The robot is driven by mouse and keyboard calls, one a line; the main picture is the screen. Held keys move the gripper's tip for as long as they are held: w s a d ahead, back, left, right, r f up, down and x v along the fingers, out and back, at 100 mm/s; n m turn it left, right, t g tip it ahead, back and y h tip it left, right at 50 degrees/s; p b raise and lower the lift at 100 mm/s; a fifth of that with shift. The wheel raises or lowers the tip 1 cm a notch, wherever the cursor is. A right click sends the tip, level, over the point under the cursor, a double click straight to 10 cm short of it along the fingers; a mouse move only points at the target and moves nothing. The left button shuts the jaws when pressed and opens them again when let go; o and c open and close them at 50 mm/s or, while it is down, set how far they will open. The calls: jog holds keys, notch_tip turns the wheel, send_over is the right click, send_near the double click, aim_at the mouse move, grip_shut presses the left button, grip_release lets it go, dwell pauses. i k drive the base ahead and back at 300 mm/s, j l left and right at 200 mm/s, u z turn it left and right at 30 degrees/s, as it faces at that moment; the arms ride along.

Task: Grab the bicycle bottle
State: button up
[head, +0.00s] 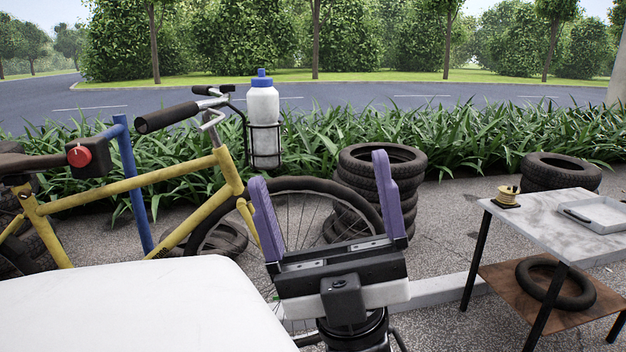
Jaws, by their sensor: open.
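The bicycle bottle (263,105) is white with a blue cap. It stands upright in a black wire cage (265,146) by the handlebar of a yellow bicycle (140,182). My gripper (323,185) has two purple fingers and points up and away from me. It is open, with nothing between its fingers. It appears in the picture below and to the right of the bottle, apart from it. The cage covers part of the bottle's lower half.
The handlebar grip (167,117) lies left of the bottle. A blue post (133,185) with a red-knobbed box stands by the frame. Stacked tyres (368,190) stand behind my gripper. A table (556,222) is at right. A white surface (130,305) fills the lower left.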

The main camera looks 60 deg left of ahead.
aim_at(262, 99)
jog(key=u, duration=1.9)
